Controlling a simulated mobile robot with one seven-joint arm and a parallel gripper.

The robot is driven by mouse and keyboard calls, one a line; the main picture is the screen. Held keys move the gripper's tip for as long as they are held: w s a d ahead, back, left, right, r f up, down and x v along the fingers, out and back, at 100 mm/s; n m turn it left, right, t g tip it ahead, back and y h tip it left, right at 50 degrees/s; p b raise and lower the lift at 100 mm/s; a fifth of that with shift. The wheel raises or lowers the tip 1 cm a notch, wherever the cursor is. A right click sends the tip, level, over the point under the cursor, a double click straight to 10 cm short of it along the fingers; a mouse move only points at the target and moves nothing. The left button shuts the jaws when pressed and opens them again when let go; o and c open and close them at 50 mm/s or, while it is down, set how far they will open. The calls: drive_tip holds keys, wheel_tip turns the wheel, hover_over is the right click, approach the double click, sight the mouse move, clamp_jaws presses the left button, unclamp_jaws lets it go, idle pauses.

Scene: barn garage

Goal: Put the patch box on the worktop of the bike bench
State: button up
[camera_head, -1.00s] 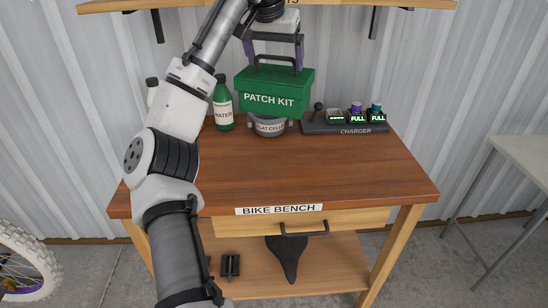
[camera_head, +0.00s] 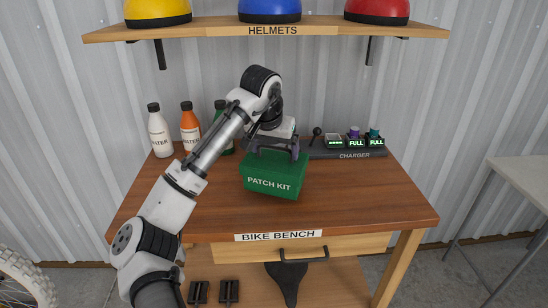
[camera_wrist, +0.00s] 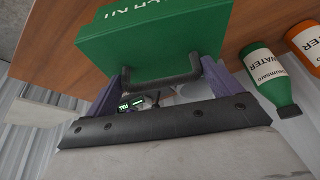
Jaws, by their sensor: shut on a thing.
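The green patch box (camera_head: 273,182), lettered "PATCH KIT", is at the middle of the bike bench's brown worktop (camera_head: 350,205), low over it or touching it; I cannot tell which. My gripper (camera_head: 273,146) is above the box and shut on its dark handle. In the wrist view, the handle (camera_wrist: 162,76) lies between the purple fingers, with the green box (camera_wrist: 150,38) beyond it. The box looks roughly level. The flat cell pot behind it is hidden by the box and my gripper in the head view.
Several bottles, including a white one (camera_head: 159,133) and an orange one (camera_head: 190,127), stand at the back left of the worktop. A charger (camera_head: 350,150) stands at the back right. A helmet shelf (camera_head: 340,30) hangs above. The worktop's front and right are clear.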

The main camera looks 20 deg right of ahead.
sight(274, 160)
drive_tip(key=shift+f, duration=1.6)
drive_tip(key=o, duration=0.9)
drive_tip(key=shift+f, duration=0.1)
